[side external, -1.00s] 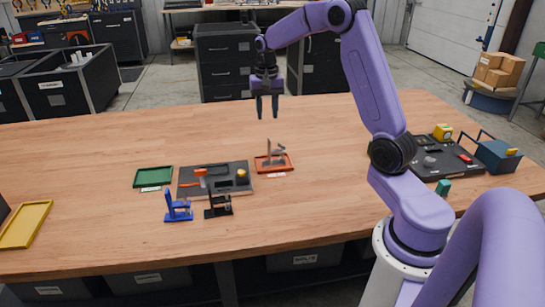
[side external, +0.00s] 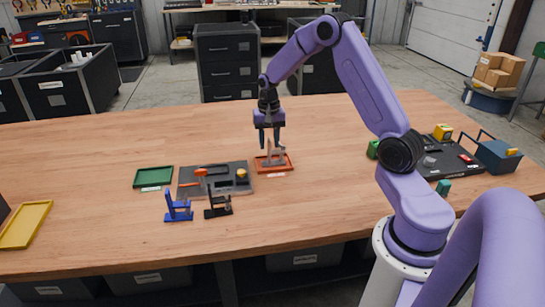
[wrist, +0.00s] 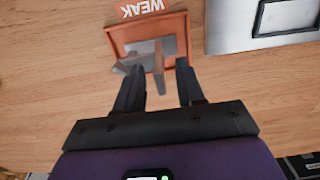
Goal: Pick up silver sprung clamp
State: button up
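The silver sprung clamp (side external: 273,154) stands in a small orange-red tray (side external: 289,169) near the middle of the table. In the wrist view the clamp (wrist: 159,66) shows as a grey upright piece on a flat base, inside the tray (wrist: 117,42), whose label reads "WEAK". My gripper (side external: 268,150) is low over the tray, pointing down. In the wrist view its two dark fingers (wrist: 158,80) are apart, with the clamp's upright between or just beyond their tips. I see no clear contact. The fingers partly hide the clamp in the side view.
A grey board (side external: 215,189) with tools lies left of the tray. A blue clamp (side external: 178,212) and a black clamp (side external: 218,209) stand in front of it. A green tray (side external: 153,186) and a yellow tray (side external: 24,226) are further left. A dark board (side external: 446,169) with items is at right.

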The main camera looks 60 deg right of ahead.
grip_shut()
dwell(1.4)
